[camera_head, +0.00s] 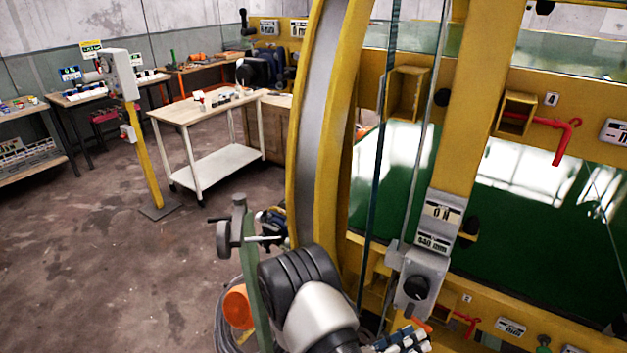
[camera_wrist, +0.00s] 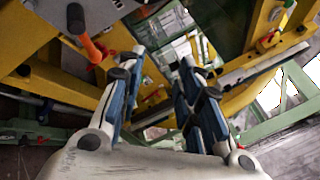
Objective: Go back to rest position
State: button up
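My gripper (camera_wrist: 150,90) shows in the wrist view with its two blue-and-black fingers apart and nothing between them. Behind the fingers is the yellow and green frame of the machine. In the head view my gripper (camera_head: 402,340) is partly cut off at the bottom edge, close to the grey control box (camera_head: 420,285) on the machine. My white and black arm reaches up from the bottom in front of the machine. I cannot tell whether the gripper touches anything.
The yellow ring machine (camera_head: 330,130) with glass panels and red handles (camera_head: 562,140) fills the right side. A yellow post (camera_head: 145,155) and a wooden-topped cart (camera_head: 205,110) stand at left. The brown floor (camera_head: 90,270) at left is mostly clear.

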jog(key=s+d+r+m+g+y, duration=0.3)
jog(key=s+r+m+g+y, duration=0.4)
jog(key=s+r+m+g, duration=0.75)
jog(key=s+a+r+m+t+y, duration=0.2)
jog(key=a+r+m+t+y, duration=0.8)
jog(key=m, duration=0.7)
jog(key=shift+s+a+m+t+y, duration=0.4)
jog(key=shift+a+t, duration=0.15)
jog(key=shift+t, duration=0.5)
